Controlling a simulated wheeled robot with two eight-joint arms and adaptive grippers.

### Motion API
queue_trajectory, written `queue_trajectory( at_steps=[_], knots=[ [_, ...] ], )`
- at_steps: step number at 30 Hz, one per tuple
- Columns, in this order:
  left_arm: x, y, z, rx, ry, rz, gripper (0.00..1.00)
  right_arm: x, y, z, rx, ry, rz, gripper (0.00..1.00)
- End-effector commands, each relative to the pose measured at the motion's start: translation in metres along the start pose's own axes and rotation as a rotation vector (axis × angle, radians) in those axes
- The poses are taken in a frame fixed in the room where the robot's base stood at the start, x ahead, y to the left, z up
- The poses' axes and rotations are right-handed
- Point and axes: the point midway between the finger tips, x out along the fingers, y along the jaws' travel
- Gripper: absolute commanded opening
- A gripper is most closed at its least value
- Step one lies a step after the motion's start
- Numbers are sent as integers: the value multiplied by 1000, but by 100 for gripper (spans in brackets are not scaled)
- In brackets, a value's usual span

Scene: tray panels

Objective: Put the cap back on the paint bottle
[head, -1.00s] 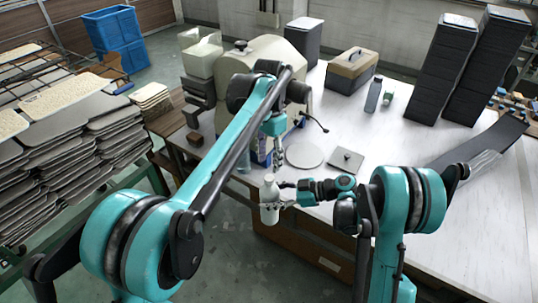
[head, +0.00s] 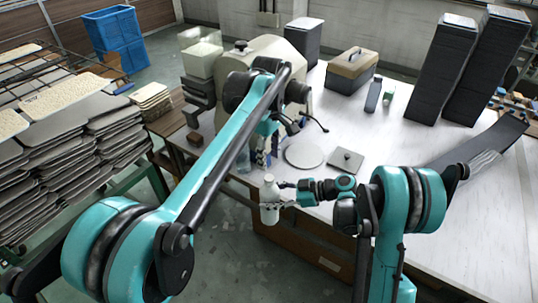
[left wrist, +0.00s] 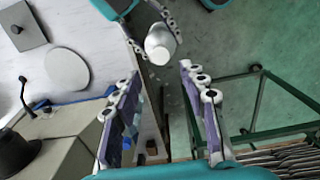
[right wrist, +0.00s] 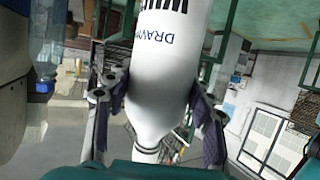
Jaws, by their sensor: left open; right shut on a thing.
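A white paint bottle (head: 269,205) stands roughly upright in my right gripper (head: 285,198), in front of the table edge. The right wrist view shows the fingers closed on both sides of the white bottle (right wrist: 158,75), which has dark lettering and dark rings near its narrow end. In the left wrist view the bottle (left wrist: 160,45) shows from above, with a pale round top. I cannot tell whether that top is the cap; no separate cap is clearly visible. My left gripper (left wrist: 160,70) is open and empty, apart from the bottle.
On the table (head: 410,150) are a round grey disc (head: 304,155), a square plate with a knob (head: 346,160), a toolbox (head: 352,70) and tall dark stacks (head: 445,68). A beige machine (head: 262,55) stands at the left end. Panel stacks (head: 70,150) fill the left side.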

Motion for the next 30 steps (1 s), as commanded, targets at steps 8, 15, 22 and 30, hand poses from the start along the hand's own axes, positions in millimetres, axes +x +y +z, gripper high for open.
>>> queue_trajectory(
  at_steps=[8,15,22,30],
  knots=[
    [0,0,0,-1,0,0,43,0,0,0,0,1,0,0],
    [21,0,0,0,0,0,43,0,0,0,0,1,0,0],
    [57,0,0,0,0,0,43,0,0,0,0,1,0,0],
    [79,0,0,1,0,0,43,0,0,0,0,1,0,0]
  ],
)
